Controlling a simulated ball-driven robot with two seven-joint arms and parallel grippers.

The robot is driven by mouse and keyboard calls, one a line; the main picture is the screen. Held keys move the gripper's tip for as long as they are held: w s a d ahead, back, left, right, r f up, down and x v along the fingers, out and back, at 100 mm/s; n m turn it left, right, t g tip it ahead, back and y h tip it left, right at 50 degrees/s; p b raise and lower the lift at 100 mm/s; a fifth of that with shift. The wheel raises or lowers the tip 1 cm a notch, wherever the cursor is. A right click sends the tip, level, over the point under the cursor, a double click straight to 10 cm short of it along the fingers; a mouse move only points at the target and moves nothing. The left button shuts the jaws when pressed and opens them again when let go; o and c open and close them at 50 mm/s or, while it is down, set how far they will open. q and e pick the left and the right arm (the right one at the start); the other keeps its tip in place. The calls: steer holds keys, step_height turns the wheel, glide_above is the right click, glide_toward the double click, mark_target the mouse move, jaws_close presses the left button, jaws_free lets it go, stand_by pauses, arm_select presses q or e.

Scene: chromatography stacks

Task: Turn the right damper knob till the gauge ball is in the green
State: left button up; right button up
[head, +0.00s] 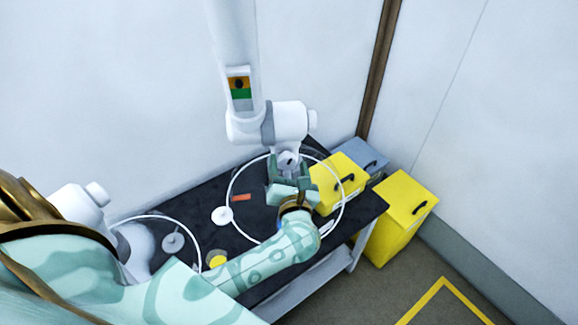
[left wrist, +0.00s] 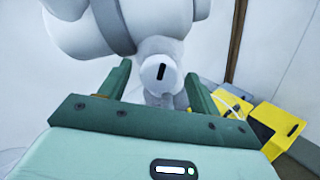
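The right damper knob (head: 288,158) is a small pale round cap on the white joint below the right duct. In the left wrist view the knob (left wrist: 161,73) faces me with a dark upright mark. My left gripper (head: 287,168) is at the knob. In the left wrist view its green fingers (left wrist: 158,78) are apart on either side of the knob, with visible gaps. The gauge (head: 241,94) on the duct has an orange band above a green one and grey below. The dark ball (head: 239,84) is in the orange band. My right gripper is not in view.
A dark bench (head: 262,225) stands below, with a white hood ring (head: 231,185) above it. Yellow boxes (head: 400,205) and a grey box (head: 357,152) stand at the right. A second white ducted joint (head: 75,203) is at the left. Floor is open at lower right.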

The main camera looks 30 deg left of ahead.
arm_select(q)
steer(key=v, duration=1.6)
steer(key=shift+s, duration=0.2)
steer(key=shift+d, duration=0.15)
